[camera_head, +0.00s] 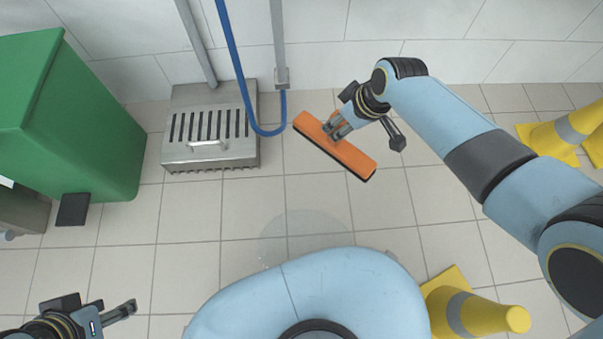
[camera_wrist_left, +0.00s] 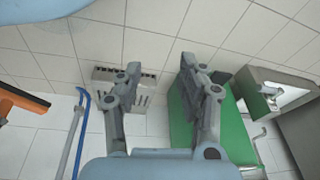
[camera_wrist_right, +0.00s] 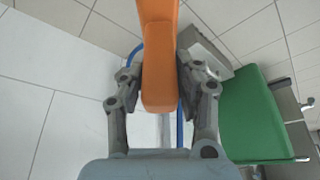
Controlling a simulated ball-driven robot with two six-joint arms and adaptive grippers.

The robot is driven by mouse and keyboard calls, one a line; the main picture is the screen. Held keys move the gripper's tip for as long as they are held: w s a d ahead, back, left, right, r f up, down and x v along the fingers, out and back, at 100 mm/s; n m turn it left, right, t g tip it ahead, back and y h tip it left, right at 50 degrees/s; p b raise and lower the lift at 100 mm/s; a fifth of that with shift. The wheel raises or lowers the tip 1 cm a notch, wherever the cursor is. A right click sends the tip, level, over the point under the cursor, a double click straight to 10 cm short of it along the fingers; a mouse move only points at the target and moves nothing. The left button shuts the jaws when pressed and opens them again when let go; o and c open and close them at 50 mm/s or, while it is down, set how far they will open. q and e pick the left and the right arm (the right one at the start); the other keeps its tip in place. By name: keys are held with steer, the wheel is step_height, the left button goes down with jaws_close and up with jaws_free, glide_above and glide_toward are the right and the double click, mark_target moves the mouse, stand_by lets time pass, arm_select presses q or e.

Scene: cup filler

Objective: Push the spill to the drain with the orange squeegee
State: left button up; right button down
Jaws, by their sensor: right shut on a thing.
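The orange squeegee (camera_head: 335,146) is held tilted in the head view, right of the drain. My right gripper (camera_head: 333,127) is shut on it; the right wrist view shows the fingers on both sides of its orange body (camera_wrist_right: 158,80). The spill (camera_head: 300,235) is a faint, clear puddle on the tiles, below the squeegee and partly hidden by my body. The drain (camera_head: 211,130) is a grey metal box with a slotted top and a handle, against the wall. My left gripper (camera_head: 128,309) is open and empty at the lower left, far from the spill.
A green bin (camera_head: 85,130) stands left of the drain. A blue hose (camera_head: 240,75) hangs down beside the drain's right edge. Yellow cones stand at the right (camera_head: 568,133) and lower right (camera_head: 480,314). The tiles between spill and drain look clear.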

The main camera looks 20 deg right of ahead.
arm_select(q)
step_height(320, 180, up, 6)
steer(key=w+d+b, duration=0.2)
steer(key=b, duration=0.3)
step_height(320, 180, down, 7)
steer(key=w+t+b, duration=0.2)
steer(key=t+b, duration=0.4)
steer(key=shift+w+d+r+m+t+h+b, duration=0.15)
steer(key=shift+w+d+r+t+h+b, duration=0.15)
steer(key=shift+w+r+t, duration=0.5)
steer(key=shift+w+d+r+m+t+h+b, duration=0.15)
steer(key=shift+r+t+b, duration=0.35)
steer(key=shift+t, duration=0.55)
steer(key=shift+w+d+r+m+t+h+b, duration=0.1)
steer(key=shift+w+r+m+t+h+b, duration=0.15)
steer(key=shift+w+r+t, duration=0.55)
arm_select(e)
steer(key=a+f+n+g+y, duration=0.1)
steer(key=a+f+n, duration=0.2)
steer(key=f, duration=0.7)
steer(key=s+a+f+n, duration=0.1)
steer(key=a+f+n, duration=0.2)
steer(key=a+f, duration=0.3)
steer(key=shift+s+f+n+g+y, duration=0.3)
steer(key=shift+f+n+g+y, duration=0.1)
steer(key=shift+f, duration=1.6)
arm_select(q)
steer(key=shift+s+f, duration=0.1)
steer(key=shift+s, duration=0.15)
